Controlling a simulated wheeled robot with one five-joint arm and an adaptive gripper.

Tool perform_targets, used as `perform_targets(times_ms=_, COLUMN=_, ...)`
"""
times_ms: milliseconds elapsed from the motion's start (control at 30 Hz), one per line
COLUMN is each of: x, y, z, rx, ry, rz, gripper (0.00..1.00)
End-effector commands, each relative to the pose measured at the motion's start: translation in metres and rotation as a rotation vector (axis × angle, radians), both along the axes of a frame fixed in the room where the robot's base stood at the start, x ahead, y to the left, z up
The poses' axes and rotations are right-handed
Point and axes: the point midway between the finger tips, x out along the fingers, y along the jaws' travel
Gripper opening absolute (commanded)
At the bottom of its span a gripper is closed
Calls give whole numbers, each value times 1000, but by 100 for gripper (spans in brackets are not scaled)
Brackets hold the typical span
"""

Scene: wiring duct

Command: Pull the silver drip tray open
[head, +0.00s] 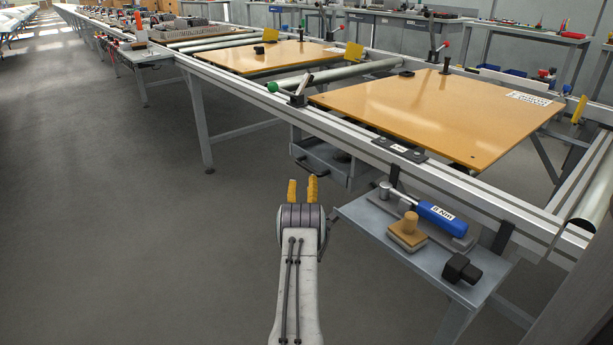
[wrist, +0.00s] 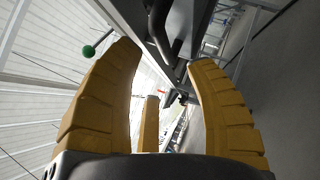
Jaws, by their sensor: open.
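The silver drip tray (head: 338,166) hangs under the bench rail, left of the grey side shelf, in the head view. A dark bar handle (head: 313,170) sits on its front. My gripper (head: 302,189) is in front of and below the handle in the picture, apart from it as far as I can tell. In the wrist view my gripper (wrist: 164,60) has its yellow fingers spread with nothing between them. A dark bar, probably the handle, shows beyond the fingertips at the top of the wrist view. The inside of the tray is mostly hidden.
The grey side shelf (head: 365,222), right of my gripper, holds a blue-handled torque tool (head: 440,217), a wooden-handled block (head: 407,235) and a black part (head: 461,269). A green-knobbed lever (head: 272,87) stands on the rail. The floor at left is clear.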

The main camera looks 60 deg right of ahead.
Motion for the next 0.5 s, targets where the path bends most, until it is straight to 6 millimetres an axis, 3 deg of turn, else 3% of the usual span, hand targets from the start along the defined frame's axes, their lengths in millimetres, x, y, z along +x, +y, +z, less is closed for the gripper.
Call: perform_targets(times_ms=500, x=20, y=-42, z=17, rx=-12, ry=1, rz=-6, gripper=50)
